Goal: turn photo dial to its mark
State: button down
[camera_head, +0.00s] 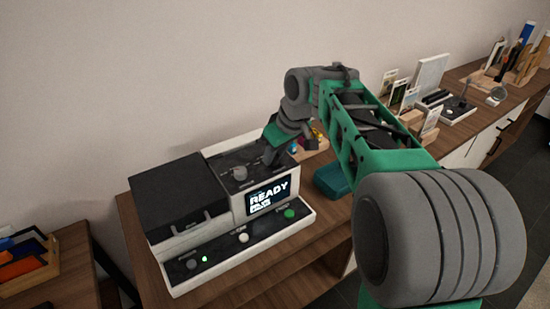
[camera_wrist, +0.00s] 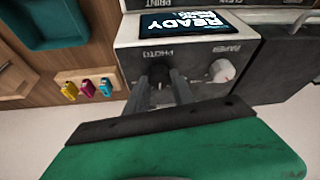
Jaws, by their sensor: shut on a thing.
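The printer (camera_head: 183,192) stands on the wooden table, its screen reading READY. My gripper (camera_wrist: 161,88) is shut on the photo dial, one finger on each side. In the head view my gripper (camera_head: 271,154) reaches down onto the panel's right part and hides the dial. The dial's pointer and its mark cannot be made out.
The lighter paper dial (camera_wrist: 222,71) is close beside my gripper; it also shows in the head view (camera_head: 240,173). Small coloured bottles (camera_wrist: 87,89) and a teal box (camera_head: 333,180) are beside the printer. Buttons (camera_head: 243,237) line its front.

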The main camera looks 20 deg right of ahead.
jog(key=m+h, duration=0.1)
jog(key=m, duration=0.1)
jog(key=m+h+b, duration=0.1)
jog(key=m, duration=0.2)
jog(key=shift+a+m+t, duration=0.2)
jog(key=shift+m+t, duration=0.1)
jog(key=m+h, duration=0.1)
jog(key=m, duration=0.2)
jog(key=shift+a+r, duration=0.1)
jog(key=shift+r, duration=0.05)
jog(key=shift+m+h+p, duration=0.6)
jog(key=shift+m, duration=0.4)
jog(key=c, duration=1.1)
grip_release()
jog(key=p+v, duration=0.1)
jog(key=v, duration=0.6)
jog(key=shift+r, duration=0.35)
